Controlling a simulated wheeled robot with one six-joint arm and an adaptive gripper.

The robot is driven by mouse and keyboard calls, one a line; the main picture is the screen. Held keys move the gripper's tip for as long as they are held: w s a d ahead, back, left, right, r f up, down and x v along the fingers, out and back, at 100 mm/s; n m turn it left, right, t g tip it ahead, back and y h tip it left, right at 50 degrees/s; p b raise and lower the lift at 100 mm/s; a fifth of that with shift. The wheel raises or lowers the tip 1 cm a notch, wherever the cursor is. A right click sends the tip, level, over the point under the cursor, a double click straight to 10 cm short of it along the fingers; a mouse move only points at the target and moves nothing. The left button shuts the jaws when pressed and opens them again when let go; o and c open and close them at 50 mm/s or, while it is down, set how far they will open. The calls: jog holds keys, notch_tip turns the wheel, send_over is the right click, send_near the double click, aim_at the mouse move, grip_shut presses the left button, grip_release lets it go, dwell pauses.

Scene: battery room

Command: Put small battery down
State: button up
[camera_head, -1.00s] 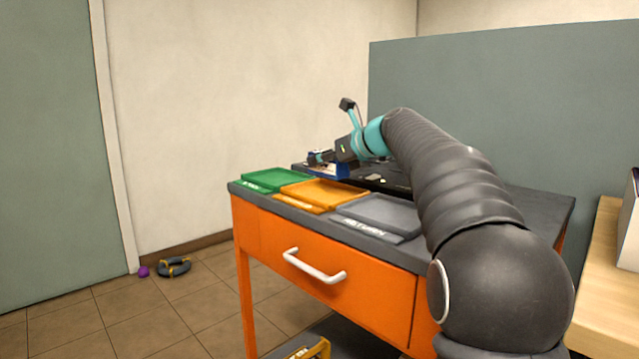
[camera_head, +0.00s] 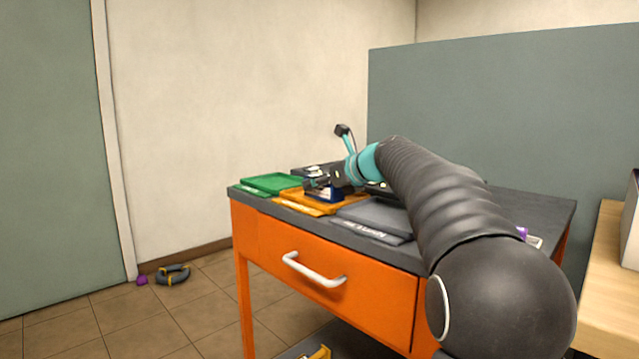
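The small battery (camera_head: 323,196), a dark blue block with a pale label, is at my gripper (camera_head: 318,185). My gripper is shut on its top, and the battery hangs upright at the orange tray (camera_head: 290,201). I cannot tell whether its underside touches the tray. My arm comes in from the right and hides part of the bench behind. The green tray (camera_head: 268,183) is to the left and the grey return tray (camera_head: 365,222) to the right.
The trays lie along the front of a dark bench top (camera_head: 535,208) over an orange drawer (camera_head: 330,300). Dark items stand behind the trays. A purple and white item (camera_head: 529,237) lies at the bench's right side. A grey partition (camera_head: 520,120) stands behind.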

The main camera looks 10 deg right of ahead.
jog(key=shift+o, duration=1)
jog(key=shift+r, duration=0.15)
jog(key=v, duration=1.2)
jog(key=shift+p, duration=0.3)
